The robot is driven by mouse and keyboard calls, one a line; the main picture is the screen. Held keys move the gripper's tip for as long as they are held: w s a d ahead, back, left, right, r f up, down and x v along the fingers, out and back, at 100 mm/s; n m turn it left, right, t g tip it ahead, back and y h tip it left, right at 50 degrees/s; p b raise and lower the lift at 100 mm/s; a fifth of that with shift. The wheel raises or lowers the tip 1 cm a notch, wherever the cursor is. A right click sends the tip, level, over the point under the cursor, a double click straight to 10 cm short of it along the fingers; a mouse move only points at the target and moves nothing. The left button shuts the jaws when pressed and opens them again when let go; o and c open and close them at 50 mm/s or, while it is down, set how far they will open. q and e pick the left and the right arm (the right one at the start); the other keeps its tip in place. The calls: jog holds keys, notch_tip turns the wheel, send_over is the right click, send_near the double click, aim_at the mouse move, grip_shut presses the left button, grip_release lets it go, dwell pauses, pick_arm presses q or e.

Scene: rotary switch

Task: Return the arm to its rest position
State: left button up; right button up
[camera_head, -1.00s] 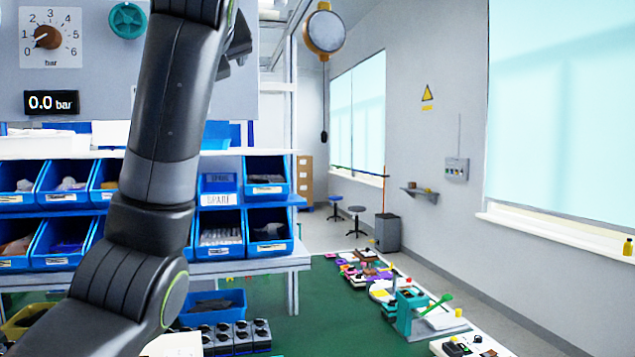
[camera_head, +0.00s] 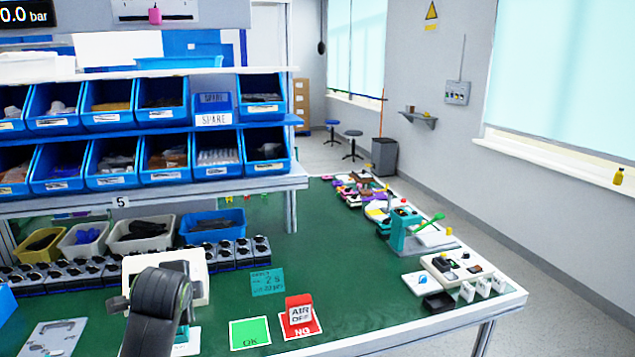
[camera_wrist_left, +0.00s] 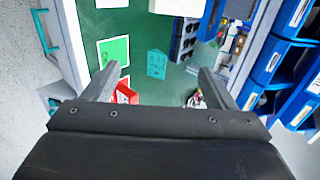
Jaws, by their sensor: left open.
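My left arm (camera_head: 160,305) is folded low over the front of the green bench in the head view. Its gripper is hard to make out there. In the left wrist view my left gripper (camera_wrist_left: 158,85) is open, with its two fingers apart and nothing between them but bench top beyond. The pressure display (camera_head: 22,15), ending in "0.0 bar", shows at the top left of the head view, cut by the frame. My right gripper is not in view.
The green bench (camera_head: 330,240) holds an "AIR OFF" block (camera_head: 299,309) on a red NG card and a green OK card (camera_head: 250,333). Blue bins (camera_head: 190,170) fill the shelves behind. A teal press (camera_head: 405,228) stands at the right. The bench middle is clear.

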pick_arm(q)
jog(key=s+a+f+n+g, duration=0.3)
jog(key=s+f+n, duration=0.4)
jog(key=s+f, duration=0.95)
jog(key=s+f+n+g+h, duration=0.1)
jog(key=s+f+n+g, duration=0.2)
jog(key=s, duration=0.8)
jog(key=s+f+n, duration=0.4)
jog(key=s+n, duration=0.1)
jog(key=s, duration=0.7)
notch_tip(320, 180, down, 25)
jog(key=a+g, duration=0.1)
jog(key=a, duration=0.2)
jog(key=s+d+f+g, duration=0.1)
jog(key=s+d+f, duration=0.1)
jog(key=s+f, duration=1.3)
jog(key=shift+f+g+h, duration=0.25)
jog(key=shift+g+h, duration=0.05)
jog(key=shift+h, duration=0.1)
